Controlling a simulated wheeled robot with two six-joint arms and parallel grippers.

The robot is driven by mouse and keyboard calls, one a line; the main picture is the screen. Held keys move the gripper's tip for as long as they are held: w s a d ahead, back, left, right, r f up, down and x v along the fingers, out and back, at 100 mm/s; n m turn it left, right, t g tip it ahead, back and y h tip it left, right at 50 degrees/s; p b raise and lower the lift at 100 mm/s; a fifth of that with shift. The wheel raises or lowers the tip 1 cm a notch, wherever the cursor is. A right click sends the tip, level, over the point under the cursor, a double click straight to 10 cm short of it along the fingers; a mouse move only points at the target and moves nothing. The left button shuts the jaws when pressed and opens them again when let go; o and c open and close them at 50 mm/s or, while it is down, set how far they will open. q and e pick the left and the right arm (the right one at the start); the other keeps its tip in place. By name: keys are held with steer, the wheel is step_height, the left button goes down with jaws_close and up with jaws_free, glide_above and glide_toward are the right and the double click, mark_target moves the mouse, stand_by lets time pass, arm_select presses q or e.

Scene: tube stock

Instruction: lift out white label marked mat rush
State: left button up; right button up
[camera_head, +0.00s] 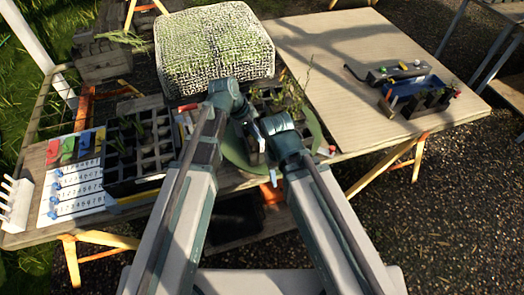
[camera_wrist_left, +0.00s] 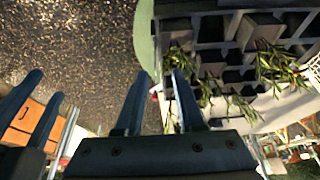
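I cannot make out a white label with readable writing. A cell tray of potted plants (camera_head: 268,100) stands on a round green mat (camera_head: 312,128), partly hidden by my arms. The tray (camera_wrist_left: 225,50) and the mat's edge (camera_wrist_left: 145,40) also show in the left wrist view. My left gripper (camera_head: 254,150) is over the near part of the mat; in its wrist view its fingers (camera_wrist_left: 160,100) are apart with nothing clearly between them. My right gripper (camera_head: 270,160) is close beside it. Two dark fingers at the left of the wrist view (camera_wrist_left: 32,105) stand apart.
A black cell tray (camera_head: 120,185), a white numbered board (camera_head: 75,195) and a white pegged rack (camera_head: 15,205) are at left. A mesh-covered block (camera_head: 215,50) stands behind. A blue tray (camera_head: 415,88) with pots is at right. The wooden top (camera_head: 335,70) between is mostly clear.

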mark_target(262, 149)
arm_select(q)
steer(key=b+x, duration=0.2)
steer(key=x, duration=0.1)
steer(key=b+x, duration=0.2)
steer(key=shift+s, duration=0.25)
steer(key=shift+d+r, duration=0.1)
jaws_close()
stand_by(1.1)
